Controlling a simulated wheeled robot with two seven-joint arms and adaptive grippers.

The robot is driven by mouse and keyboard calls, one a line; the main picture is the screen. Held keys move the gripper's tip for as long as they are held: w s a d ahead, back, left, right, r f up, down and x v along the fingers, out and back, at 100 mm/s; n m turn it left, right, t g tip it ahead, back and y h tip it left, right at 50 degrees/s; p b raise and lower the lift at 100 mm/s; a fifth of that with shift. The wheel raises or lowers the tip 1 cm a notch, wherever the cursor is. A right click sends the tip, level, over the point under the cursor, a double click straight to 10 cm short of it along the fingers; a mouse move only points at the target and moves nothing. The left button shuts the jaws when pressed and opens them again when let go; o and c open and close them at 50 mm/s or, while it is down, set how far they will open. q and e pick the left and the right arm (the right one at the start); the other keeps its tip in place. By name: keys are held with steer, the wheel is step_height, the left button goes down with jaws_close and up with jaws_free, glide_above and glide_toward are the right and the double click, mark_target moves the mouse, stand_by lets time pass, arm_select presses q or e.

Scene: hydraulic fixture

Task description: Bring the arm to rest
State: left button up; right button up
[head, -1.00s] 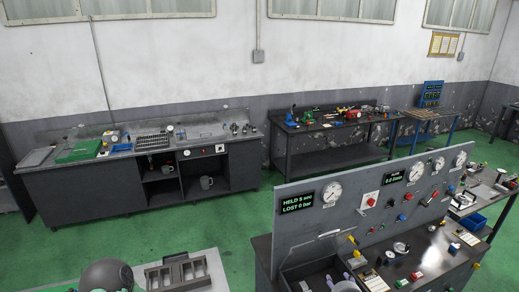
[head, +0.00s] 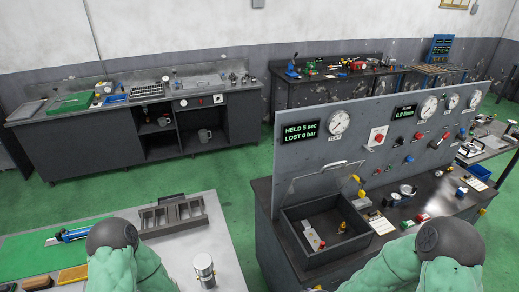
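My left arm (head: 112,245) and my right arm (head: 450,250) show at the bottom edge as pale green links with dark round joint caps. The left one is over the light table; the right one is in front of the test bench. Neither gripper is in view; their fingers are hidden or outside the picture, so what they hold cannot be seen.
The hydraulic bench (head: 268,220) stands front right, with gauges, a display (head: 300,132) and an open box (head: 290,238) holding small parts. The light table (head: 215,245) carries a grey slotted tray (head: 173,213) and a metal cylinder (head: 204,269). Green floor lies between benches.

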steer(key=s+a+f+m+g+y+b, duration=0.1)
steer(key=s+a+f+m+g+b, duration=0.1)
steer(key=f, duration=0.8)
steer(key=s+a+f+m+g+y+b, duration=0.1)
steer(key=s+a+f+m+g+b, duration=0.1)
steer(key=s+a+f+m+b, duration=0.2)
steer(key=s+f+m+b, duration=0.3)
steer(key=s+f+b, duration=0.1)
steer(key=s+f, duration=0.3)
steer(key=shift+s+f+g+b, duration=0.2)
steer(key=shift+s+g+b, duration=0.1)
steer(key=shift+g, duration=0.1)
